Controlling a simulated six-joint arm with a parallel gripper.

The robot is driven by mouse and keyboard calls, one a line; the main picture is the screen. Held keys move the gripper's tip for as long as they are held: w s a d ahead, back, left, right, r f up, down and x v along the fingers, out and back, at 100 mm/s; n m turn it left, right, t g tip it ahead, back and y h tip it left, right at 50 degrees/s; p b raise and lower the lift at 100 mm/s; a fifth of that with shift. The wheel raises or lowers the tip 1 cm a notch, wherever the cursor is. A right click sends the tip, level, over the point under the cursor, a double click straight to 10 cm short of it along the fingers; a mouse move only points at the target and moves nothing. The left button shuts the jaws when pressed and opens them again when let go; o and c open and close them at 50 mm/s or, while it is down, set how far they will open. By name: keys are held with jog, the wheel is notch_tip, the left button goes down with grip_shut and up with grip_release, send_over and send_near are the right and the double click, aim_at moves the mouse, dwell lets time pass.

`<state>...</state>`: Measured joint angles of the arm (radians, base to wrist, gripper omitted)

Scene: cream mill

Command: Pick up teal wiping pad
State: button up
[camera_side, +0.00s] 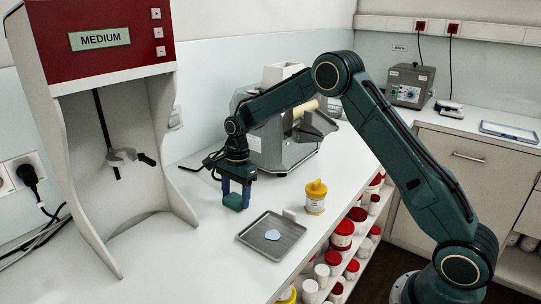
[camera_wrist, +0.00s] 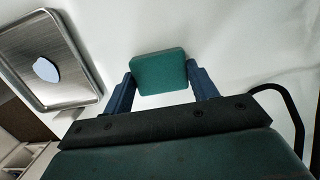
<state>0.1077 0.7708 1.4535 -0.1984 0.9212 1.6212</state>
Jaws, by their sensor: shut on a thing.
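The teal wiping pad (camera_wrist: 158,72) is a small block with rounded corners, between the two blue fingers of my gripper (camera_wrist: 160,84) in the wrist view. My gripper is shut on it, one finger at each side. In the side view my gripper (camera_side: 236,191) points down over the white counter, with the teal pad (camera_side: 234,202) at its fingertips. I cannot tell whether the pad's underside touches the counter.
A metal tray (camera_side: 246,237) with a pale blue piece (camera_side: 272,235) lies in front of my gripper. A yellow-lidded jar (camera_side: 316,204) stands to the right, and a grey mill (camera_side: 284,150) behind. The red-topped MEDIUM stand (camera_side: 60,150) is at left. The counter between stand and tray is clear.

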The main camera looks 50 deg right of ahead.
aim_at(238, 201)
notch_tip(238, 201, up, 10)
dwell(0.6)
dwell(0.4)
jog(key=shift+o, duration=1.2)
jog(key=shift+c, duration=0.9)
jog(key=s+a, duration=0.1)
jog(key=s, duration=0.7)
jog(key=s+a, duration=0.2)
jog(key=s, duration=0.6)
jog(key=shift+a+f, duration=0.3)
jog(key=shift+f, duration=0.15)
jog(key=shift+f, duration=1.85)
